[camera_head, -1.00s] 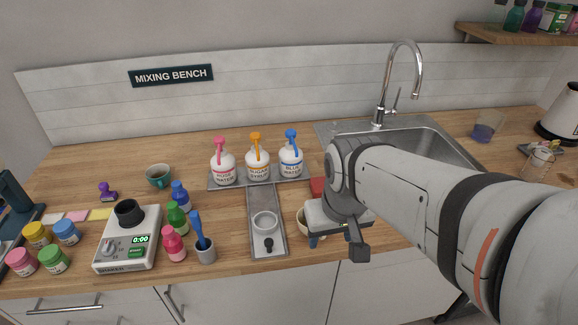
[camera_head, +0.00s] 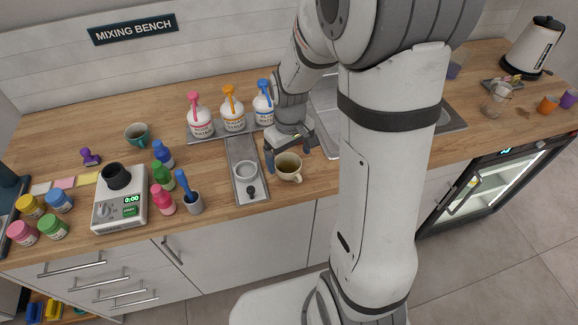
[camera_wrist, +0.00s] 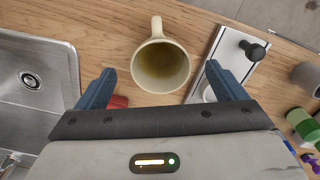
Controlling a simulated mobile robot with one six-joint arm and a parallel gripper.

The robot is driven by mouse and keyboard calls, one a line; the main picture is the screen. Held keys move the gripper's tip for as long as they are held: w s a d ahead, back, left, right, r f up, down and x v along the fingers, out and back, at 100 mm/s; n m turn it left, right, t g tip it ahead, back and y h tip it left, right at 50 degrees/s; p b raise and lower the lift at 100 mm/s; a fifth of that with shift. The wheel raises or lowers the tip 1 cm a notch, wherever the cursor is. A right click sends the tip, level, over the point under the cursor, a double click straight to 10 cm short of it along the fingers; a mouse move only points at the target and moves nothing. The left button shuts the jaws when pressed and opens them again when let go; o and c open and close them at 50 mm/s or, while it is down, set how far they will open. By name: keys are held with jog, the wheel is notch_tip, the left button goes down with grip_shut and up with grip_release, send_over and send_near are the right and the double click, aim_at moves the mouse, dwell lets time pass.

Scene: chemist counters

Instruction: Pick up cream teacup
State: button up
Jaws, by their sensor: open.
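The cream teacup (camera_head: 289,169) stands upright on the wooden counter near its front edge, just right of a metal drip tray. It also shows in the wrist view (camera_wrist: 161,66), with yellowish-brown liquid inside and its handle toward the top of the picture, the counter's front edge side. My gripper (camera_head: 290,146) is above and behind the cup. In the wrist view my gripper (camera_wrist: 165,88) has its two blue fingers spread wide, with the cup beyond and between them, not touching. The gap is empty.
The metal tray (camera_wrist: 205,85) with a black knob lies close beside the cup. The sink (camera_wrist: 38,75) is on the other side. Pump bottles (camera_head: 232,108) stand behind. A red block (camera_wrist: 118,102) lies near one finger.

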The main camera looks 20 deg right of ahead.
aim_at(289, 165)
jog(key=shift+f+p, duration=0.4)
jog(key=shift+f, duration=1.8)
jog(key=shift+c, duration=0.4)
jog(key=c, duration=1.1)
